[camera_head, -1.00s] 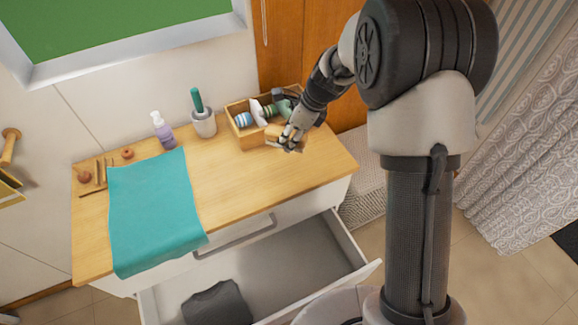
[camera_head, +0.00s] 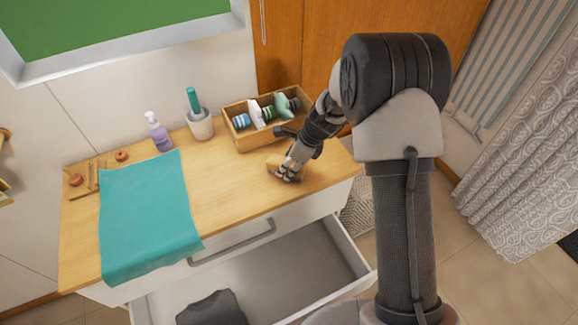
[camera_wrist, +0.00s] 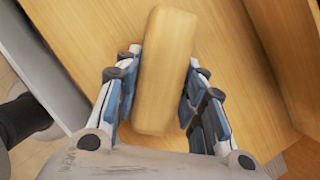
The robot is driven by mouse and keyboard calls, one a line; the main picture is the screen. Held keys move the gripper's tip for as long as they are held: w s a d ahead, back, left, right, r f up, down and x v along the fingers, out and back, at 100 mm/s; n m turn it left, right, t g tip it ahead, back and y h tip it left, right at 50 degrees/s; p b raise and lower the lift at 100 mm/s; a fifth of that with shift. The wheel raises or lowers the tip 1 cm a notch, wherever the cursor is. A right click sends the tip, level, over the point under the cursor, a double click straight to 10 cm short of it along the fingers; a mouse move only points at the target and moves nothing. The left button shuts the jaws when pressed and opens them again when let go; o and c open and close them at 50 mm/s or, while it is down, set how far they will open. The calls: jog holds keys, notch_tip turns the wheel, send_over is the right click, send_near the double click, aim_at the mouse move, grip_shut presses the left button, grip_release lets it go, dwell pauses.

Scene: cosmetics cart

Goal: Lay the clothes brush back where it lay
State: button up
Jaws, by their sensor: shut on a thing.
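The clothes brush (camera_wrist: 163,70) shows as a plain light-wood block with rounded edges in the wrist view. My gripper (camera_wrist: 162,85) is shut on it, one finger along each long side. In the head view my gripper (camera_head: 287,172) is over the right part of the wooden top (camera_head: 235,190), in front of the wooden box. The brush (camera_head: 273,163) shows there only as a small tan piece beside the fingers. Its bristles are hidden. I cannot tell whether it touches the top.
The open wooden box (camera_head: 243,142) holds several rolled and upright items. A cup with a green-handled brush (camera_head: 200,125), a lilac bottle (camera_head: 158,133) and a teal cloth (camera_head: 148,215) stand or lie left. An open drawer (camera_head: 290,270) holds dark cloth (camera_head: 212,308).

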jog(key=shift+f, duration=0.15)
jog(key=o, duration=0.9)
